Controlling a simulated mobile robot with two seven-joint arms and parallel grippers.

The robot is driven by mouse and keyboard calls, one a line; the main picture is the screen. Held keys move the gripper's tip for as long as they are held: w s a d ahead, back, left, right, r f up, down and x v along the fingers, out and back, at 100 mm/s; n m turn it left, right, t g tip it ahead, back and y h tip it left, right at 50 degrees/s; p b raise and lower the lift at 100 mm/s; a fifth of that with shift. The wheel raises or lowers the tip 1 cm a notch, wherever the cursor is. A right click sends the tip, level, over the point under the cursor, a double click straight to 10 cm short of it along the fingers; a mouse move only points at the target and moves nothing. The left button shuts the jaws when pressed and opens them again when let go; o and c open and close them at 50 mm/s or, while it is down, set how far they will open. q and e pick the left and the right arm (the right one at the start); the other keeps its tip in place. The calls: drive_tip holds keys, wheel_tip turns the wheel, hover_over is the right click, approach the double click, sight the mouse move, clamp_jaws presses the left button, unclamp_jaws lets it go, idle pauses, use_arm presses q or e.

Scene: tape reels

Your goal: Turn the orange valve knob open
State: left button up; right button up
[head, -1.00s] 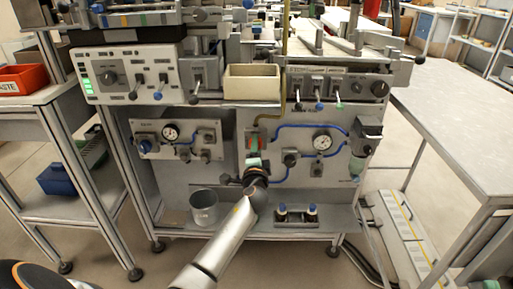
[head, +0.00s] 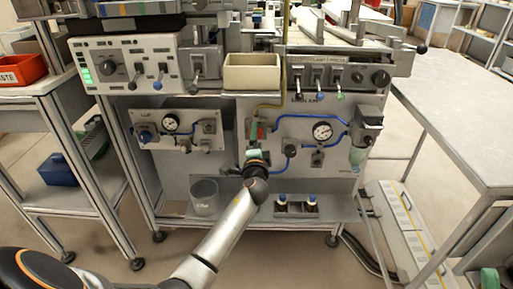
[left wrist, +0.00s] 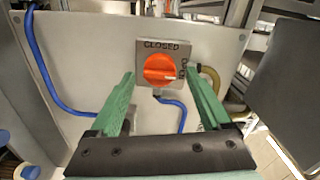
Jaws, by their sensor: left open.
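The orange valve knob (left wrist: 156,67) is round and sits on a grey square plate (left wrist: 181,48) on the panel. The plate reads CLOSED along its top and has OPEN lettering down its right side. A pale mark on the knob points right, towards the side lettering. My left gripper (left wrist: 163,73) is open, its green fingers on either side of the knob, with no clear contact. In the head view my left gripper (head: 255,154) is at the panel and mostly hides the knob. A green finger of my right gripper (head: 489,279) shows at the bottom right edge; its opening is hidden.
Blue hoses and a gauge (head: 322,131) are right of the valve; another gauge (head: 171,122) is left. A grey bucket (head: 204,197) and blue-topped fittings (head: 297,205) stand on the lower shelf. A beige bin (head: 252,72) is above.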

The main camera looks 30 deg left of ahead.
use_arm(q)
drive_tip(key=p+v, duration=0.1)
drive_tip(key=v, duration=1.1)
drive_tip(key=shift+p, duration=0.35)
drive_tip(key=shift+d, duration=0.1)
